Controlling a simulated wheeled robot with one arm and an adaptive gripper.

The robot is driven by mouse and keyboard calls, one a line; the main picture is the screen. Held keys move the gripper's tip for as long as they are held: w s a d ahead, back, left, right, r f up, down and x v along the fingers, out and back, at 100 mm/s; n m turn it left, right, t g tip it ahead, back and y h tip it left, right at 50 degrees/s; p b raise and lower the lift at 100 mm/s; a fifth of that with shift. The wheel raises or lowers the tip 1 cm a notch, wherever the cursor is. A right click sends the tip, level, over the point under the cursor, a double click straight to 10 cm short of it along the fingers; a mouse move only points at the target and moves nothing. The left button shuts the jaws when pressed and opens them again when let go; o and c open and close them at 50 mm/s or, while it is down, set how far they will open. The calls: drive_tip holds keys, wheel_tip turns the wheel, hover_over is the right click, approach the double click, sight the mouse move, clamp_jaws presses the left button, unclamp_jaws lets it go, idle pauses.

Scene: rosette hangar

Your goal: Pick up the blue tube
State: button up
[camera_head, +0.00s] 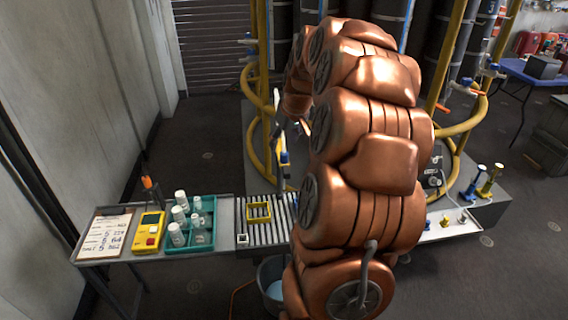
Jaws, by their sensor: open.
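My copper arm fills the middle of the view and arches over, its far end coming down on the left. My gripper (290,122) shows only as small grey parts below that end, partly hidden by the arm; it looks open, with nothing seen between its fingers. A thin blue upright line (406,27) runs between dark cylinders at the back.
A side table holds a clipboard (104,235), a yellow device (149,231), a teal tray (204,240) with several white bottles, and a roller strip with a yellow frame (259,212). Yellow curved pipes (250,90) stand behind. A bucket (270,272) sits below.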

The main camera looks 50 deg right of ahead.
sight(284, 153)
drive_tip(key=shift+d+f, duration=0.25)
drive_tip(key=shift+d, duration=0.75)
drive_tip(key=shift+p+x, duration=1.35)
drive_tip(key=shift+x, duration=2.35)
drive_tip(key=c, duration=1)
